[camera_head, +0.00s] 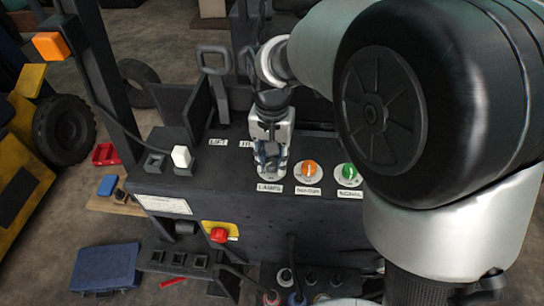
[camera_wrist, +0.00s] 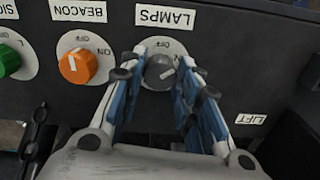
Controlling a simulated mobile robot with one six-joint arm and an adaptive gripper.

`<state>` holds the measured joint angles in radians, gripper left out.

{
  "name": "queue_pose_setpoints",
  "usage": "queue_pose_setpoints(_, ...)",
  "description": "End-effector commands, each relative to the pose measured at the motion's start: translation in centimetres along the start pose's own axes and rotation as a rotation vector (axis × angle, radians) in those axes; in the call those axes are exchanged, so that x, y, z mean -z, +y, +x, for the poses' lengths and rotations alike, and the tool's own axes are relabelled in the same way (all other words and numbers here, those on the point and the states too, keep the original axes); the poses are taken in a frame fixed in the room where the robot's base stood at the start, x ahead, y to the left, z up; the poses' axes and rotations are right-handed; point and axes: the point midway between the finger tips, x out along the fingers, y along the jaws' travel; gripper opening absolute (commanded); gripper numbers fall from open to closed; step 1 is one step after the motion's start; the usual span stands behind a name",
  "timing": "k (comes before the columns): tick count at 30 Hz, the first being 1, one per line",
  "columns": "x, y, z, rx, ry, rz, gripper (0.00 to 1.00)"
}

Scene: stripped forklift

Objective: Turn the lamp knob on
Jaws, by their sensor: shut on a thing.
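The grey lamp knob (camera_wrist: 159,72) sits on a white round plate under an upside-down LAMPS label in the wrist view. A small white mark shows on its face; the finger on the right hides part of the plate, so the exact setting is hard to read. My gripper (camera_wrist: 158,78) has its two blue-padded fingers closed around the knob, one on each side. In the head view my gripper (camera_head: 270,172) points down onto the panel behind the LAMPS label (camera_head: 269,188), and hides the knob.
An orange BEACON knob (camera_head: 308,170) and a green knob (camera_head: 347,173) stand close to the right of my gripper on the dark panel (camera_head: 225,190). A white switch (camera_head: 181,157) is at the left. A red button (camera_head: 219,236) is on the front. Levers (camera_head: 212,75) rise behind.

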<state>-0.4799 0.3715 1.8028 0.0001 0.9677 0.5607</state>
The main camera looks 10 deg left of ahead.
Motion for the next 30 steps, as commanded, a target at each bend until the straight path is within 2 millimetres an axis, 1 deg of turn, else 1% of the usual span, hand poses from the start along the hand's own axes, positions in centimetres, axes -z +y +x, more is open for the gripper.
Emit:
queue_pose_setpoints(3, 0.04, -0.01, -0.04, 0.001, 0.001, 0.057, 0.06)
queue_pose_setpoints(9, 0.04, -0.01, -0.03, 0.001, 0.001, 0.117, 0.06)
queue_pose_setpoints(25, 0.04, -0.01, -0.03, 0.001, 0.001, 0.141, 0.06)
queue_pose_setpoints(26, 0.04, -0.01, -0.03, 0.001, 0.001, 0.141, 0.31)
queue_pose_setpoints(30, 0.03, -0.01, -0.03, 0.001, 0.001, 0.140, 0.41)
